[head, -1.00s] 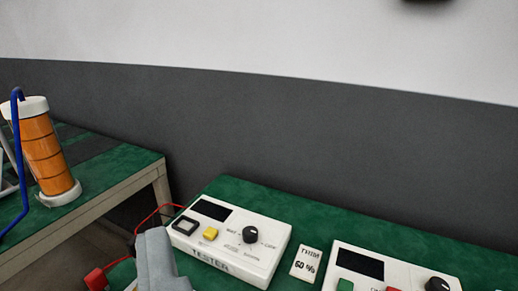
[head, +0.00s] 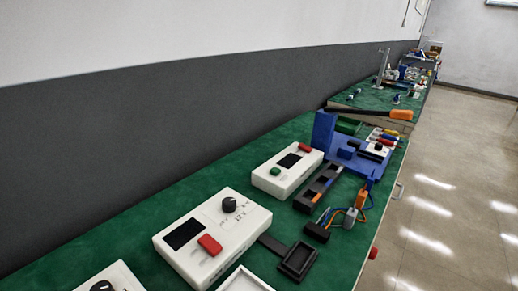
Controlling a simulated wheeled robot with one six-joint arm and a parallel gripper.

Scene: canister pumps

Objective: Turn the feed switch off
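No label that reads as feed is legible, so I cannot tell which control is the feed switch. In the head view a white box (head: 212,238) at the lower middle carries a dark display (head: 184,233), a black knob (head: 229,204) and a red button or switch (head: 209,245). Behind it a smaller white box (head: 287,173) has a dark display, a green button (head: 275,171) and a red button (head: 305,148). My gripper is not in view.
The green bench (head: 130,232) runs along the grey wall into the distance. A blue fixture (head: 323,133) with an orange-handled lever (head: 400,115) stands farther back. A dark tray (head: 297,262) and wired connectors (head: 350,217) lie near the right edge. The floor at right is clear.

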